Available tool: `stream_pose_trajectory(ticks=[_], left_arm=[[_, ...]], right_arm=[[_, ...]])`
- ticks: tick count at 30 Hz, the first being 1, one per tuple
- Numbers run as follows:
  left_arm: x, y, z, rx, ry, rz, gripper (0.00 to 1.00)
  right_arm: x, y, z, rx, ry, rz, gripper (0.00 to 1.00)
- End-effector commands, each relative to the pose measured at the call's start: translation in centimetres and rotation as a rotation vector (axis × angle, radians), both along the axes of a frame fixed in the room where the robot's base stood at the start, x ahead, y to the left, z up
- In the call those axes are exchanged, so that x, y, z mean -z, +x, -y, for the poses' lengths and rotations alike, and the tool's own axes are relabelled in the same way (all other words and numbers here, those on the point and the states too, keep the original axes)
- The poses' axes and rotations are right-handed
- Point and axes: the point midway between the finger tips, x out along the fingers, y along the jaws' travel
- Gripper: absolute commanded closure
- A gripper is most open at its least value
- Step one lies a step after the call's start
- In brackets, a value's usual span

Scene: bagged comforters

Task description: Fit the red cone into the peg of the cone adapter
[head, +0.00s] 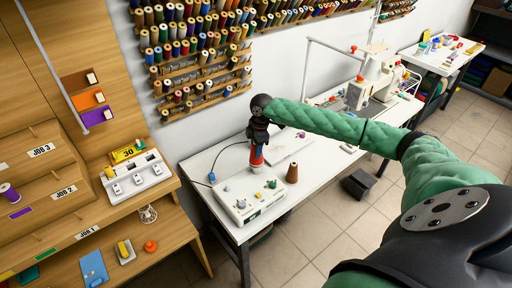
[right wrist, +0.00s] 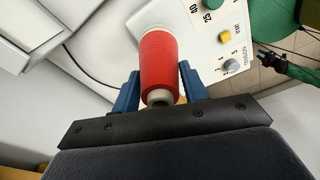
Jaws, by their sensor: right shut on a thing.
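The red cone (head: 257,158) hangs upright under my right gripper (head: 257,143), above the back of a white box with knobs (head: 248,207) on the white table. In the right wrist view, the blue fingers of my right gripper (right wrist: 158,90) are shut on the red cone (right wrist: 158,62) from both sides near its pale core end. A round white part (right wrist: 154,33) shows at the cone's far end. I cannot tell whether it is the cone's base or part of the cone adapter. The adapter's peg cannot be made out. My left gripper is not clearly visible.
A brown cone (head: 292,172) stands right of the box on the white table (head: 205,161). A flat pale panel (head: 288,146) lies behind. A dark cable (head: 216,160) runs left of the box. Thread racks (head: 200,60) hang on the wall above.

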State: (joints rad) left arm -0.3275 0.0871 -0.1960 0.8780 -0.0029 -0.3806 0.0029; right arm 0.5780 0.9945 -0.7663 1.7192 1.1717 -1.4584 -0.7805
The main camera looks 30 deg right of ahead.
Motion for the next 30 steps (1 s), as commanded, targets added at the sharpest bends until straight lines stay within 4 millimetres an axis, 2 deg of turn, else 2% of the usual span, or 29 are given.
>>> stream_pose_trajectory(ticks=[30], left_arm=[[0.2,0.0,0.0,0.000,0.000,0.000,0.64]], right_arm=[[1.2,0.0,0.0,0.000,0.000,0.000,0.83]])
